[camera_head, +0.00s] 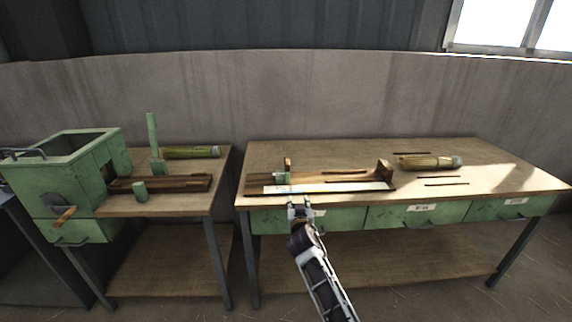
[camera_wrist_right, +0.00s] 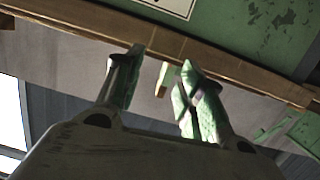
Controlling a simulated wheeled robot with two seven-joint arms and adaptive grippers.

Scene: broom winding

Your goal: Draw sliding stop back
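The sliding stop (camera_head: 282,176), a small grey-green block with an upright wooden piece behind it, sits near the left end of a wooden jig. The jig has a pale strip (camera_head: 340,187) along its front and a wooden end block (camera_head: 384,170) at its right. My right gripper (camera_head: 298,203) is at the front edge of the right table, just in front of and slightly right of the stop. In the right wrist view its green-padded fingers (camera_wrist_right: 163,67) are apart; a small wooden piece (camera_wrist_right: 162,78) shows between them, and I cannot tell if they touch it. My left gripper is out of view.
A broom-straw bundle (camera_head: 430,162) and several thin dark sticks lie on the right table (camera_head: 500,185). Green drawers (camera_head: 415,215) hang under its front edge. A green machine (camera_head: 80,175) with a crank stands left, beside another bundle (camera_head: 190,152) and a green post (camera_head: 153,138).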

